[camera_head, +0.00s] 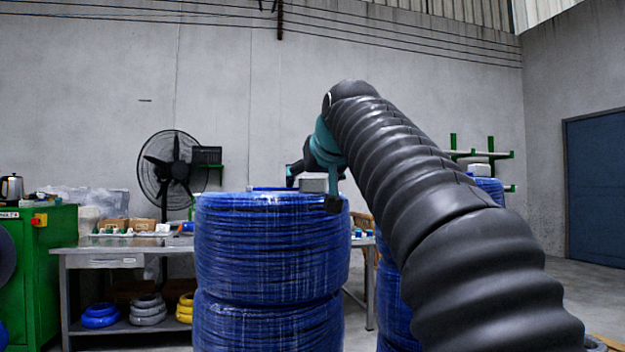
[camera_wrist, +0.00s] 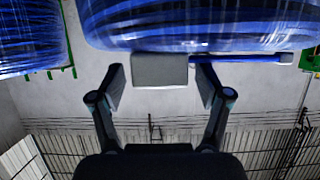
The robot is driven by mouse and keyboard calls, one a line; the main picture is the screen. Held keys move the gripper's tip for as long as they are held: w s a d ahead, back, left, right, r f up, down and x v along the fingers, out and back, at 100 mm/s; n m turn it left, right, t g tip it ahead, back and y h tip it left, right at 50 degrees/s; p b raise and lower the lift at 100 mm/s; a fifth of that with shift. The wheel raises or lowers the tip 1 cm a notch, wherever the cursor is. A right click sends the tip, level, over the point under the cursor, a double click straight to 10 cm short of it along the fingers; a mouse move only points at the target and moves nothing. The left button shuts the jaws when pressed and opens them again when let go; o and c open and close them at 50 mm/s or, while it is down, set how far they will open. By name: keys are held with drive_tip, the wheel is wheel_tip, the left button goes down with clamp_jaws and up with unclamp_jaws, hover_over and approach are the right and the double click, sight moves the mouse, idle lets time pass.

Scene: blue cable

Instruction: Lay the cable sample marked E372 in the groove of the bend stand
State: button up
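My gripper (camera_head: 313,186) is at the top of the front stack of blue cable coils. In the wrist view my gripper (camera_wrist: 160,84) is open, with a finger on each side of a plain grey block (camera_wrist: 160,69). Gaps show between the block and both fingers. The block also shows between the fingers in the head view (camera_head: 313,184). A short blue cable piece (camera_wrist: 235,59) with a pale end lies beside the block, on the coil top; its blue edge shows in the head view (camera_head: 266,188). No E372 marking is readable, and I cannot make out a groove.
The large wrapped blue coils (camera_head: 272,250) stand in front of a grey workbench (camera_head: 120,250) with boxes and small items. A black fan (camera_head: 172,170) stands behind it. A green cabinet (camera_head: 35,270) is at the left. Another blue coil stack (camera_head: 392,305) is partly behind my arm.

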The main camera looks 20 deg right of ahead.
drive_tip(key=shift+r, duration=0.25)
drive_tip(key=p+v, duration=0.1)
drive_tip(key=v, duration=1)
drive_tip(key=shift+s, duration=0.4)
drive_tip(key=s+f+g, duration=0.2)
drive_tip(key=s+f, duration=0.4)
drive_tip(key=f, duration=1.1)
drive_tip(key=s+a+f+g, duration=0.1)
drive_tip(key=s+f+g, duration=0.2)
drive_tip(key=f, duration=1.4)
drive_tip(key=s+a+f+g, duration=0.1)
drive_tip(key=s+f+g, duration=0.2)
drive_tip(key=s+f, duration=0.8)
wheel_tip(320, 180, down, 6)
drive_tip(key=shift+f, duration=0.1)
